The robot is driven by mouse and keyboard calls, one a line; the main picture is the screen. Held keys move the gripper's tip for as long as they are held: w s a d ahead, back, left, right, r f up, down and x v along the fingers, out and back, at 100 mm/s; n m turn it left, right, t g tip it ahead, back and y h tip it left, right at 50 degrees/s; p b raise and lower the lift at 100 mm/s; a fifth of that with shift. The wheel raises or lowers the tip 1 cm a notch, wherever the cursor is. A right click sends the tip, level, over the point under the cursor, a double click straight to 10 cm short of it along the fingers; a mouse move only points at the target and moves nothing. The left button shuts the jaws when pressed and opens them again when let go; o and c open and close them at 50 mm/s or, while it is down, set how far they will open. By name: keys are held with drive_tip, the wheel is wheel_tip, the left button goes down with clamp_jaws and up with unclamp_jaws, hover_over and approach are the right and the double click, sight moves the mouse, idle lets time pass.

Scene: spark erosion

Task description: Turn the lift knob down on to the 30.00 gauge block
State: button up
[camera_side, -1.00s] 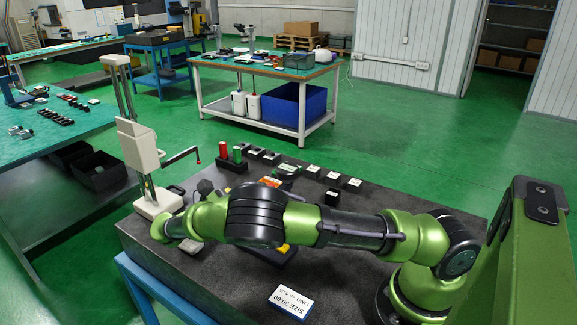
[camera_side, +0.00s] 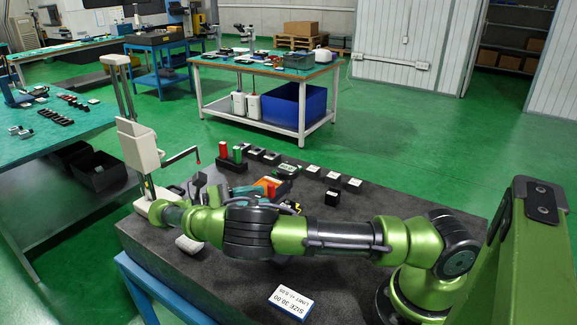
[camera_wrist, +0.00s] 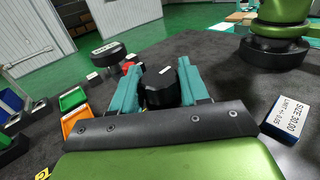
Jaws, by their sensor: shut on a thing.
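A black faceted knob (camera_wrist: 160,90) with a small white mark on top sits between the two teal fingers of my gripper (camera_wrist: 158,72) in the wrist view. The fingers are closed on its sides. In the side view a teal part (camera_side: 241,191) shows behind my arm, and the grip itself is hidden there. I cannot pick out the 30.00 gauge block or the contact under the knob in either view. A card (camera_side: 291,302) reading SIZE 30.00 lies near the front edge of the dark bench; it also shows in the wrist view (camera_wrist: 285,119).
A pale upright stand (camera_side: 138,146) with a red-tipped crank is at the bench's left end. The bench front around the card is clear.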

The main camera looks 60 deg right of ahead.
sight(254, 195)
drive_tip(key=o, duration=0.9)
drive_tip(key=shift+o, duration=0.2)
drive_tip(key=shift+r, duration=0.1)
drive_tip(key=shift+r, duration=0.35)
wheel_tip(254, 195, up, 3)
drive_tip(key=s+r, duration=0.1)
drive_tip(key=s, duration=1.5)
drive_tip(key=shift+a, duration=0.2)
drive_tip(key=shift+o, duration=0.2)
